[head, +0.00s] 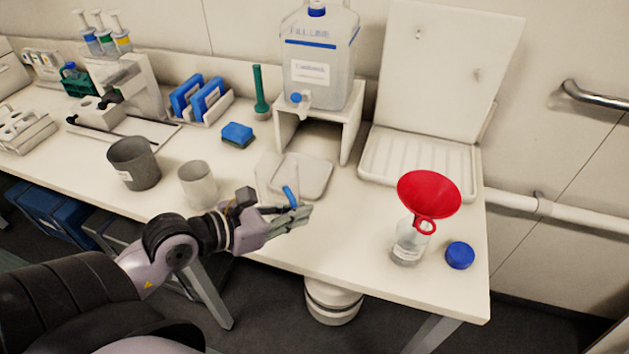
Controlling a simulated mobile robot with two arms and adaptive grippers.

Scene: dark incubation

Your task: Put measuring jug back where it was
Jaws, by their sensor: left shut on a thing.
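The measuring jug (264,176) appears as a clear, pale vessel just behind my left gripper. Its outline is faint, and the gripper hides its lower part. My left gripper (291,212) reaches in from the left over the front half of the bench, beside the jug. It is shut on what looks like the jug's handle, with a small blue piece showing at the fingers. I cannot tell whether the jug touches the bench. A grey rounded mat (318,174) lies just behind and right of the gripper. My right gripper is out of view.
A carboy (325,75) stands on a white stand (352,128) behind the mat. A bottle (407,248) with a red funnel (429,193) and a blue cap (459,255) are at right. A white beaker (198,184) and grey pot (134,160) are at left.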

